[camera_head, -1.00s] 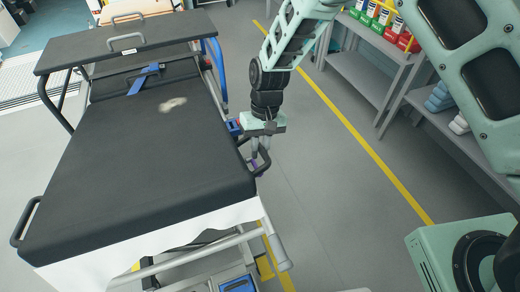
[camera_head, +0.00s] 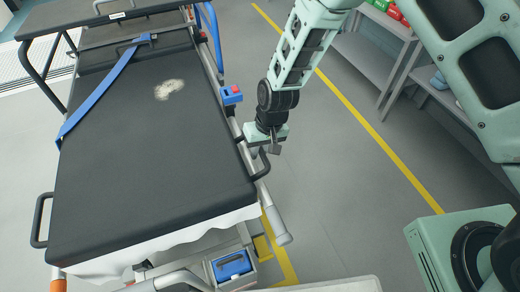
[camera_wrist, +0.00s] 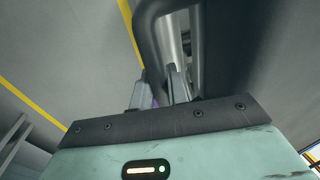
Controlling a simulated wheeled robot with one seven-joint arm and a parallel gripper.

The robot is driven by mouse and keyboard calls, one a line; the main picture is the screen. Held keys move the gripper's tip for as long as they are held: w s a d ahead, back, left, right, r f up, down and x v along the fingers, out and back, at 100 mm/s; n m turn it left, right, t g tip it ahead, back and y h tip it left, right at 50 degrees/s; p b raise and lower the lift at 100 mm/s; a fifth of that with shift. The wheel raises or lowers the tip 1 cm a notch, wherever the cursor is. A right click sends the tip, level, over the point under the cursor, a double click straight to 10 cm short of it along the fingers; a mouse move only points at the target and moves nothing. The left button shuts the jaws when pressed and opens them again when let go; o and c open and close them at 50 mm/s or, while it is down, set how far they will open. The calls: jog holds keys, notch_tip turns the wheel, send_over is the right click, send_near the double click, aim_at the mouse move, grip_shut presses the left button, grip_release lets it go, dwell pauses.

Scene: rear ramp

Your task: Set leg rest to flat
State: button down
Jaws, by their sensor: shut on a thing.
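The stretcher's black mattress (camera_head: 150,165) fills the left of the head view. Its near leg section (camera_head: 150,210) looks flat, about level with the part beyond it. My gripper (camera_head: 270,150) is low at the right side of the foot end, beside a black loop handle (camera_head: 258,166). The dark loop handle (camera_wrist: 152,50) passes right by the fingertips.
A blue strap (camera_head: 98,94) crosses the mattress near a pale stain (camera_head: 169,89). Grey shelves (camera_head: 375,60) stand at the right. The floor between them is open, with a yellow line (camera_head: 370,120).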

jog(key=c, duration=1.4)
grip_release()
jog(key=shift+s+d+f, duration=0.1)
jog(key=shift+d+f, duration=0.05)
jog(key=shift+f, duration=0.15)
jog(key=shift+r, duration=0.15)
jog(key=shift+r, duration=0.4)
jog(key=d+r+p, duration=0.1)
jog(key=d+r, duration=0.2)
jog(key=r, duration=1.3)
jog(key=shift+d, duration=0.15)
jog(key=shift+w, duration=0.2)
